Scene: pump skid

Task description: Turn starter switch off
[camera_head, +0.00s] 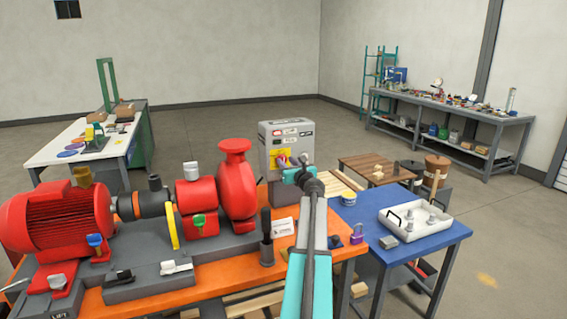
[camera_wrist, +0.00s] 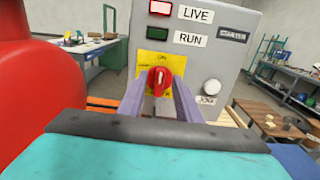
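The grey starter box (camera_head: 286,132) stands at the back of the orange bench. In the wrist view its red rotary switch (camera_wrist: 160,79) sits on a yellow plate (camera_wrist: 153,62) with small lettering around it. The switch's grip looks roughly vertical, its end toward the lettering at the top. My gripper (camera_wrist: 161,88) is open, with one finger on each side of the switch. I cannot tell whether the fingers touch it. In the head view my gripper (camera_head: 290,164) is at the box's front and partly hides the switch.
The LIVE lamp (camera_wrist: 160,7) looks red; the RUN lamp (camera_wrist: 158,34) is dark green. A pale JOG button (camera_wrist: 211,87) sits right of the switch. The red pump (camera_head: 236,182) stands close on the left. A blue table (camera_head: 372,232) with a white tray (camera_head: 388,216) is on the right.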

